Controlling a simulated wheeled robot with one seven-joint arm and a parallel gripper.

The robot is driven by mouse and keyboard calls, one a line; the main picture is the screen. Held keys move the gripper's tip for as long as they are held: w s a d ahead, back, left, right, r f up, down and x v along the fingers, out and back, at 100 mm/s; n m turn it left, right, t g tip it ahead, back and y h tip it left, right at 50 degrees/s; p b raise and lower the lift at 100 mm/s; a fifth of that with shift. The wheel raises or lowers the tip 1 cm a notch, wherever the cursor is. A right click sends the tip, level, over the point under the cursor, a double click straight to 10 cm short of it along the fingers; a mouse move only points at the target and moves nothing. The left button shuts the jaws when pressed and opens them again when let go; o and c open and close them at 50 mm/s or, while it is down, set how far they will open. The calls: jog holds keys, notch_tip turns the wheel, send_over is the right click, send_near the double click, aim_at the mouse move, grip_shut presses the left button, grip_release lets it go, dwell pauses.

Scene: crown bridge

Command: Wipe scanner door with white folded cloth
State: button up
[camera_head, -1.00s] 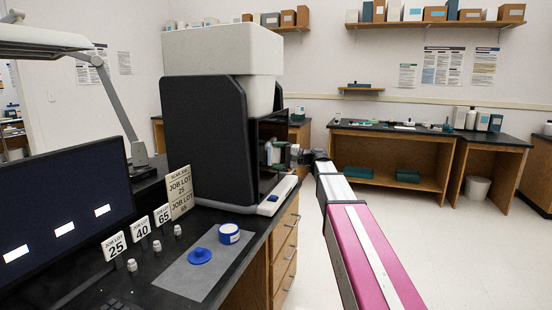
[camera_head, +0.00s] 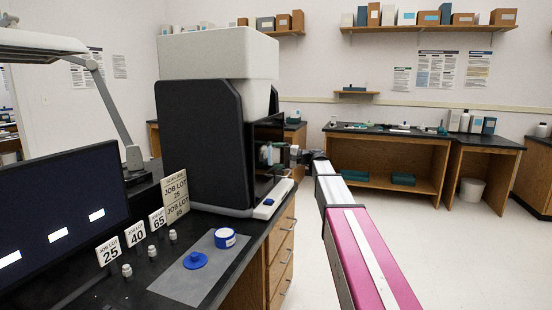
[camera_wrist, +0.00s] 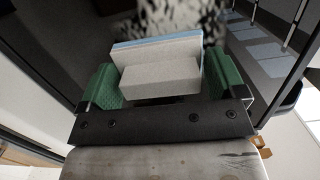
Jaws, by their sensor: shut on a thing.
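The scanner (camera_head: 200,140) is a large black and white machine on the dark bench in the head view. Its right side is open, with a dark interior. My gripper (camera_head: 273,155) is at this opening; it looks small and partly hidden there. In the wrist view, my gripper (camera_wrist: 160,90) has green pads shut on both sides of the white folded cloth (camera_wrist: 160,75), a thick pale block with a blue layer along its far edge. A dark, glossy panel (camera_wrist: 265,60) stands close on the right. I cannot tell whether it is the scanner door or whether the cloth touches anything.
The bench holds a grey mat (camera_head: 190,285) with a blue lid (camera_head: 195,260) and a blue-and-white round container (camera_head: 225,238). Job lot signs (camera_head: 135,235), small metal pieces and a monitor (camera_head: 60,220) stand to the left. The floor on the right is clear.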

aim_at(266, 152)
jog(key=shift+s+a, duration=0.7)
jog(key=shift+s, duration=1.1)
jog(key=shift+s+a, duration=0.75)
jog(key=shift+s, duration=1.05)
jog(key=shift+s+a, duration=0.7)
jog(key=shift+s, duration=1.1)
jog(key=shift+w+a+r, duration=0.1)
jog(key=shift+w+r, duration=0.05)
jog(key=shift+r, duration=1.25)
jog(key=shift+w+d, duration=0.5)
jog(key=shift+w, duration=0.65)
jog(key=shift+w+d, duration=0.5)
jog(key=shift+w, duration=0.7)
jog(key=shift+w+d, duration=0.5)
jog(key=shift+w, duration=0.65)
jog(key=w+d, duration=0.3)
jog(key=w, duration=0.4)
jog(key=shift+s+a, duration=0.5)
jog(key=shift+s, duration=0.75)
jog(key=shift+s+a, duration=0.55)
jog(key=shift+s, duration=0.65)
jog(key=shift+s+a, duration=0.5)
jog(key=shift+s, duration=0.75)
